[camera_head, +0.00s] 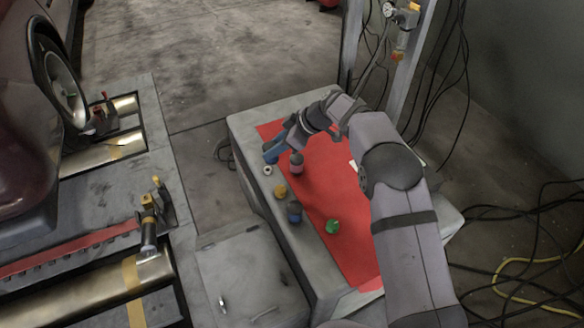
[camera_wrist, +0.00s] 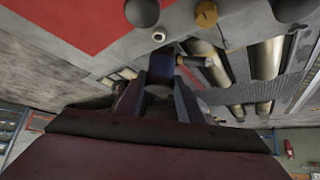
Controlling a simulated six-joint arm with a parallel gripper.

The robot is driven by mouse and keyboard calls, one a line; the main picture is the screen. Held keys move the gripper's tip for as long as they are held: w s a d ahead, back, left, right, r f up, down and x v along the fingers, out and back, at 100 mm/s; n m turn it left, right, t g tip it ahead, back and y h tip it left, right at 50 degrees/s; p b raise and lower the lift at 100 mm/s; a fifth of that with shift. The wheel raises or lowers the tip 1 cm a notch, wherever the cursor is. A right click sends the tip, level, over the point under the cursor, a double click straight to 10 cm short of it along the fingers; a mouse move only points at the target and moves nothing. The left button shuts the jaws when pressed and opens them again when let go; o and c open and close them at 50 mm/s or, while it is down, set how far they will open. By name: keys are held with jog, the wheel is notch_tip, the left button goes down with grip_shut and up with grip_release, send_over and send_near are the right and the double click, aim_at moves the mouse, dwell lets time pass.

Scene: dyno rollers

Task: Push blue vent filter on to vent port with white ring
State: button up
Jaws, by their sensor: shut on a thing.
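My gripper (camera_head: 281,146) is over the far left corner of the bench, shut on the blue vent filter (camera_head: 271,156). The filter's dark blue body is partly hidden by the fingers. In the wrist view my gripper (camera_wrist: 165,62) points toward the bench edge. The small white ring (camera_head: 267,170) with a dark centre sits on the bare bench top, just in front of the filter in the head view. It also shows in the wrist view (camera_wrist: 158,36), apart from the fingertips. I cannot tell the filter's height above the bench.
A dark rounded part (camera_head: 296,161) stands on the red mat (camera_head: 318,190) close to my gripper. The dyno rollers (camera_head: 105,275) lie left, across a floor gap.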

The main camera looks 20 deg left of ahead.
jog(key=shift+w+a+r+y, duration=0.2)
jog(key=shift+w+a+r, duration=0.1)
jog(key=shift+a+r, duration=0.15)
jog(key=shift+w+a+r+y, duration=0.25)
jog(key=shift+a+r, duration=0.1)
jog(key=shift+a, duration=0.2)
jog(key=shift+f, duration=0.15)
jog(key=shift+f+b, duration=1.1)
jog(key=shift+f, duration=2)
jog(key=shift+d+b, duration=0.1)
jog(key=shift+b, duration=0.25)
jog(key=shift+f+b, duration=0.3)
jog(key=shift+b, duration=0.75)
jog(key=shift+f+b, duration=0.6)
jog(key=shift+b, duration=0.4)
jog(key=o, duration=1.2)
